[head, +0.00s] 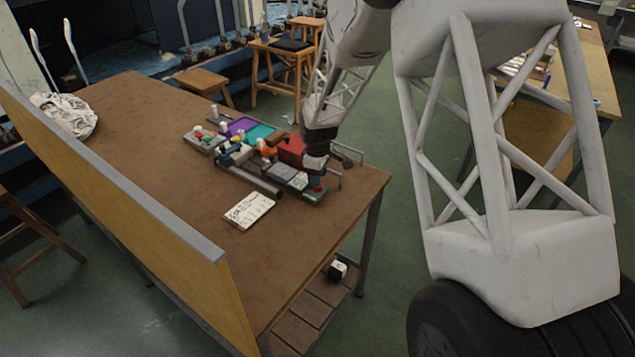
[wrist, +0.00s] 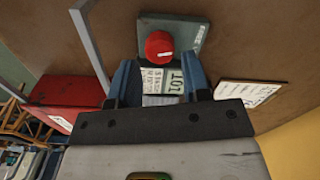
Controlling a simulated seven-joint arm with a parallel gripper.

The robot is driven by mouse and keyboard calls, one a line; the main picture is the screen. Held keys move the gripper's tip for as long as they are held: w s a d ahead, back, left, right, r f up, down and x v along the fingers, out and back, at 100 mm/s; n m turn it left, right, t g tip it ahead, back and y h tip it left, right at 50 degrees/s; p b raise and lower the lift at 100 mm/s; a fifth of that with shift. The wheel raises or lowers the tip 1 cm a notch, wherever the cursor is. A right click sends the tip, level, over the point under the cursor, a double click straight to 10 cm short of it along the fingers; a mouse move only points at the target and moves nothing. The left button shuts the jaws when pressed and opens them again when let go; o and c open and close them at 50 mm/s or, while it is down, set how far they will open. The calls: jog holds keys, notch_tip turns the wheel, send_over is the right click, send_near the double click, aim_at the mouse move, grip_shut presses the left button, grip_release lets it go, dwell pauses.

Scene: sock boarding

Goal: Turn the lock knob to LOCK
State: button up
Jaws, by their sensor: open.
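The red round knob (wrist: 159,45) sits on a grey-green base plate (wrist: 187,30) in the wrist view. The plate carries small white printed labels, but I cannot read a LOCK mark or tell how the knob is turned. My gripper (wrist: 160,66) is open, with its two blue fingers spread to either side and the knob just past their tips, roughly centred between them. I cannot tell whether they touch it. In the head view, my gripper (head: 316,164) is low over the near right end of the device, and the red knob (head: 319,187) shows just below it.
A white printed card (head: 249,210) lies on the brown table (head: 150,180) beside the device. A red box (head: 291,150), coloured parts and a grey metal handle (head: 347,154) stand close to my gripper. A white crumpled bundle (head: 66,114) lies at the far left. The table's left half is mostly clear.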

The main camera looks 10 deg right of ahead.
jog(key=shift+f, duration=1.4)
jog(key=shift+c, duration=0.2)
jog(key=c, duration=0.6)
jog(key=shift+m, duration=3)
